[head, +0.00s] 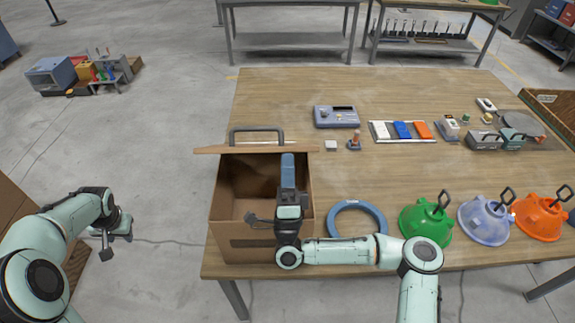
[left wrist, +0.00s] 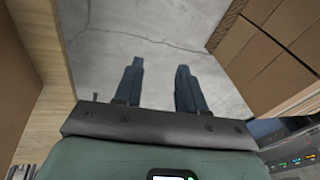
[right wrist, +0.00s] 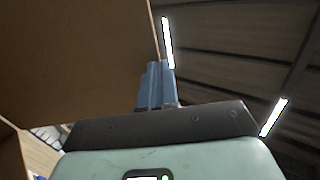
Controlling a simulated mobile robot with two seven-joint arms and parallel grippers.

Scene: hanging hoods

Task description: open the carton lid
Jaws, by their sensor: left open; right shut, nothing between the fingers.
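The brown carton (head: 226,229) stands at the table's front left edge. Its inside shows in the head view. Its lid (head: 225,150) is raised and seen nearly edge-on, with a grey handle (head: 257,131) beyond it. My right gripper (head: 288,160) is shut and empty, pointing up in front of the carton, its fingertips at the lid's edge. In the right wrist view, its fingers (right wrist: 157,85) overlap the edge of a brown panel (right wrist: 75,60), seemingly the lid's underside; contact is unclear. My left gripper (head: 110,240) is open and empty over the floor, left of the table (left wrist: 158,85).
A blue ring (head: 374,207) and green (head: 427,222), lavender (head: 484,217) and orange (head: 540,215) hoods sit right of the carton. A grey device (head: 336,117) and small parts lie behind. Brown boxes (left wrist: 265,50) stand at the left.

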